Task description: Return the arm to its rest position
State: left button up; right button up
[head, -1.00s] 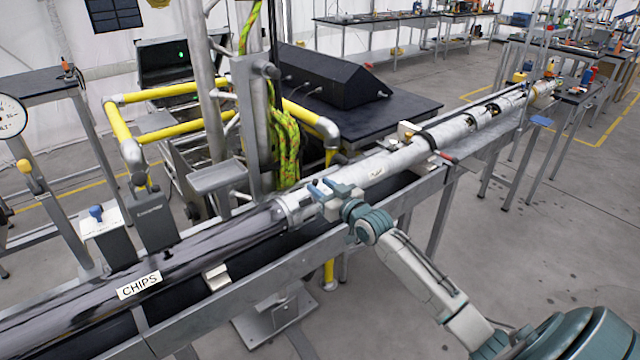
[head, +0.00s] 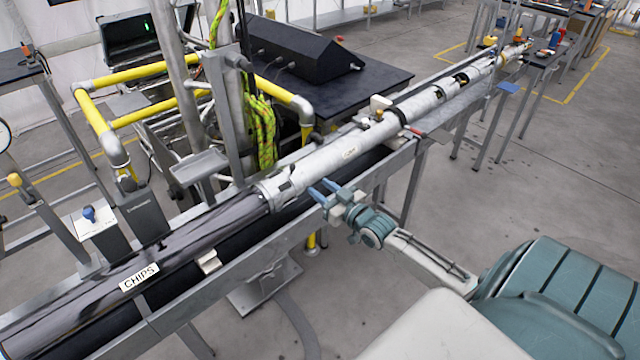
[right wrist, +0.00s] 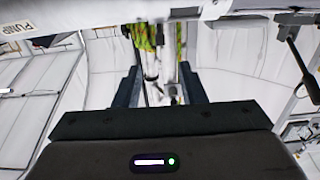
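My right gripper (head: 324,190) has blue fingers and is held beside the long white tool string, near its collar end, over the front rail of the trough. It is apart from the tool. In the right wrist view, the two dark fingers (right wrist: 160,86) stand wide apart with nothing held between them. Part of the white tool (right wrist: 110,22), with partly cut-off lettering, crosses the top of that view. My right arm reaches in from the lower right of the head view. My left gripper is not in view.
The white tool (head: 345,152) lies along a metal trough with a dark pipe marked CHIPS (head: 139,277). Yellow railings (head: 140,75), a green-yellow rope (head: 262,130) and a black console (head: 290,55) stand behind. Open grey floor (head: 530,190) lies to the right.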

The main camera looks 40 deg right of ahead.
dwell(0.4)
jog(key=s+d+f+g+h+b, duration=0.1)
jog(key=s+f+g+b, duration=0.3)
jog(key=f, duration=1)
jog(key=s+f+m+g+h, duration=0.1)
jog(key=s+f, duration=0.5)
jog(key=f, duration=0.7)
jog(key=s+d+f+g+h+b, duration=0.1)
jog(key=s+f+g, duration=0.35)
jog(key=f, duration=0.95)
jog(key=s+a+f+g+b, duration=0.1)
jog(key=s+a+f, duration=0.3)
jog(key=s+f, duration=0.4)
jog(key=s+a+f+g+b, duration=0.2)
jog(key=s+f, duration=0.6)
jog(key=s, duration=0.8)
jog(key=s+a+f+g+y+b, duration=0.1)
jog(key=s+a+f+g, duration=0.3)
jog(key=s+a+f, duration=0.4)
jog(key=s+f+b, duration=0.1)
jog(key=s, duration=0.2)
jog(key=shift+s+a+n, duration=0.25)
jog(key=shift+s+n, duration=0.05)
jog(key=shift+s, duration=0.1)
